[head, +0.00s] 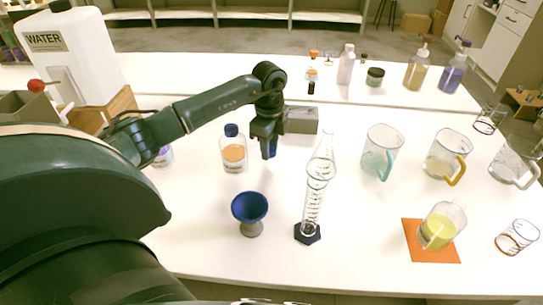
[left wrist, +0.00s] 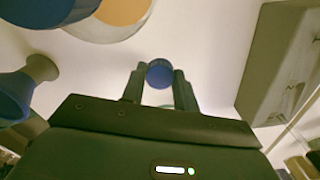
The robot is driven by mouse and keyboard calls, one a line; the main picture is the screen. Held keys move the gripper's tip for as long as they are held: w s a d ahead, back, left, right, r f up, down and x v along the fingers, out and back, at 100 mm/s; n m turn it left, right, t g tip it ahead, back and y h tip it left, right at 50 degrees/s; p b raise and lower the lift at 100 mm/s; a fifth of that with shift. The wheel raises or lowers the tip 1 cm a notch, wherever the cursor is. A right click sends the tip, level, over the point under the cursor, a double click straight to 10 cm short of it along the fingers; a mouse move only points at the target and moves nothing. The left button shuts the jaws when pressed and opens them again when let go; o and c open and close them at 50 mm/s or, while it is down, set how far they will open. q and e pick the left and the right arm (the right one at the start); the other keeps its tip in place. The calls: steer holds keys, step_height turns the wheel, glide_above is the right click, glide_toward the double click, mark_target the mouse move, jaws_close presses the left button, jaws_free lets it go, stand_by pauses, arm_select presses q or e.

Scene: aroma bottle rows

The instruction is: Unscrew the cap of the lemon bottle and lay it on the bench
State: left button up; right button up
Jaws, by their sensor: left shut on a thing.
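The lemon bottle is most likely the clear bottle of yellow liquid (head: 438,230) on the orange mat (head: 420,254) at the front right in the head view; no cap shows on its neck. My left gripper (head: 268,150) points down over the bench, well to the left of that bottle, with its fingers shut on a blue cap (head: 271,148). In the left wrist view the round blue cap (left wrist: 159,73) sits between the two fingertips (left wrist: 159,80). Whether the cap touches the bench (head: 200,225) is hard to tell.
A blue-capped bottle of orange liquid (head: 234,153) stands just left of the gripper, and a grey box (head: 302,120) just behind right. A blue funnel cup (head: 250,208) and a measuring cylinder (head: 312,205) stand in front. Jugs (head: 381,150) stand to the right.

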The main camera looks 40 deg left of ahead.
mark_target(270, 165)
arm_select(q)
steer(key=shift+f, duration=1.8)
steer(key=shift+f, duration=0.1)
steer(key=shift+f, duration=0.15)
steer(key=o, duration=1.1)
step_height(270, 165, up, 12)
steer(key=shift+r, duration=0.25)
